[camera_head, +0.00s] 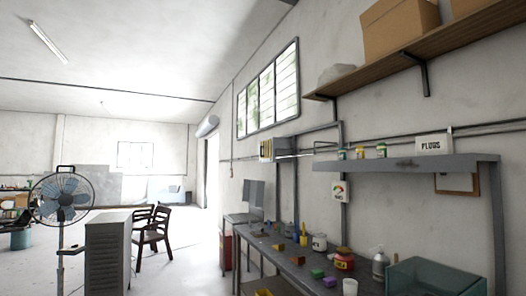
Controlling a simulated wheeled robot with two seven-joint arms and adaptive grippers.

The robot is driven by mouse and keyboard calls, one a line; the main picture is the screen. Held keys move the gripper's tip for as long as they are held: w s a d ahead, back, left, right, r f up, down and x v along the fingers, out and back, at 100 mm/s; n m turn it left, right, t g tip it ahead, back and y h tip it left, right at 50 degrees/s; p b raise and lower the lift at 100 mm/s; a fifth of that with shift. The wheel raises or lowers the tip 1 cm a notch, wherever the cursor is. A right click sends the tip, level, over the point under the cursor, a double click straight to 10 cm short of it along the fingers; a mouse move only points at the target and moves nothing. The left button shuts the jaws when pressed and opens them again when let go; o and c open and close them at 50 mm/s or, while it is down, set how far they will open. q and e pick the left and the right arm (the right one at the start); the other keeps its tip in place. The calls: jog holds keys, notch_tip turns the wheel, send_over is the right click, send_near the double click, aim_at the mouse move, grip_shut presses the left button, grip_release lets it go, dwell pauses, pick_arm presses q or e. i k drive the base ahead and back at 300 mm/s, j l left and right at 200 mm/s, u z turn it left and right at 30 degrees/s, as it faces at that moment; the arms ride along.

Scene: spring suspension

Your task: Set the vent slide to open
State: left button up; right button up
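I cannot make out with certainty a vent slide in the head view. A grey cabinet with a slatted side (108,252) stands on the floor at the lower left. A small sign with a coloured dial (341,191) hangs on the right wall above the workbench, too small to read clearly. A shelf unit on the wall bears a slatted, light-coloured thing (275,148) whose nature I cannot tell. Neither of my grippers is in view.
A dark workbench (290,262) runs along the right wall with coloured blocks, jars, a bottle and a glass tank (436,278). A grey shelf (420,165) hangs above it. A standing fan (62,198) and chairs (152,230) are at left. The middle floor is clear.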

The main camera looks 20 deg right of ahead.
aim_at(263, 149)
jog(key=z, duration=0.4)
jog(key=i, duration=4.4)
